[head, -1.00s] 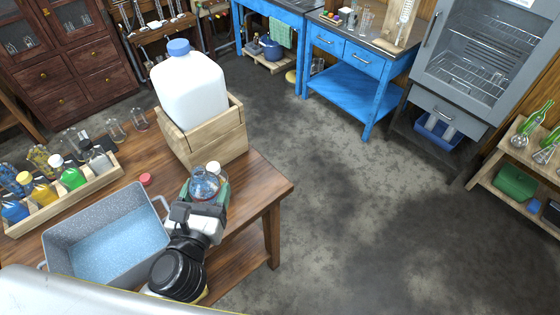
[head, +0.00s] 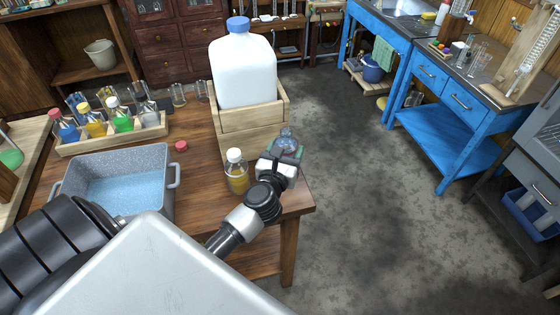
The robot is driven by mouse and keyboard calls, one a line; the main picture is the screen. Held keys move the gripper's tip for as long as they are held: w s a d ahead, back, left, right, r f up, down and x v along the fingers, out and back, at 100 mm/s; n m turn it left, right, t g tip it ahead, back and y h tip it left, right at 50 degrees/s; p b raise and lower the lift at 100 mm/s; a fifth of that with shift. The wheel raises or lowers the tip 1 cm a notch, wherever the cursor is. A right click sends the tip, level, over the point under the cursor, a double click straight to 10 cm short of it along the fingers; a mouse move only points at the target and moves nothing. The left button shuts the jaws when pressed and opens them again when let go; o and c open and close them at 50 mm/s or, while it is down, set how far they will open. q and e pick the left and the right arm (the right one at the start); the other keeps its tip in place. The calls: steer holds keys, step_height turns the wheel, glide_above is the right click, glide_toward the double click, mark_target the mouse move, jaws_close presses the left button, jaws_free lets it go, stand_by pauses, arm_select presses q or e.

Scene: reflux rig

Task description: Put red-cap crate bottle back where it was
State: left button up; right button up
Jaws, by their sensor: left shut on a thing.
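The wooden crate (head: 150,136) stands on the left of the table with several capped bottles. Its leftmost bottle (head: 65,129) holds blue liquid and has a reddish cap. My left gripper (head: 284,160) is at the table's right front corner, shut on a clear bluish glass vessel (head: 287,139). The gripper hides the vessel's lower part, so I cannot tell whether it touches the table. A green part shows beside it. My right gripper is out of view.
A white-capped bottle (head: 237,172) with yellow liquid stands just left of my left gripper. A big white jug (head: 243,72) with a blue cap sits in a wooden box (head: 255,118) behind it. A grey tub (head: 160,163) of blue liquid stands at left. Open floor lies right.

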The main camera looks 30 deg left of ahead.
arm_select(q)
steer(key=shift+w+a+f, duration=0.35)
steer(key=shift+a+f, duration=0.05)
steer(key=shift+a, duration=0.15)
steer(key=shift+w+a+f, duration=0.3)
steer(key=shift+a+f, duration=0.1)
steer(key=shift+a, duration=0.1)
steer(key=f+b, duration=0.2)
steer(key=f, duration=0.1)
steer(key=f+b, duration=0.1)
steer(key=shift+a+f, duration=0.15)
steer(key=shift+a, duration=0.1)
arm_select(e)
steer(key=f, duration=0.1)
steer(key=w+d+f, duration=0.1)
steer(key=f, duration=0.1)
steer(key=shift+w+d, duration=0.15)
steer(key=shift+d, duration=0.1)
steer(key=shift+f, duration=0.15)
arm_select(q)
steer(key=o, duration=1.1)
steer(key=shift+f, duration=0.1)
steer(key=shift+c, duration=0.2)
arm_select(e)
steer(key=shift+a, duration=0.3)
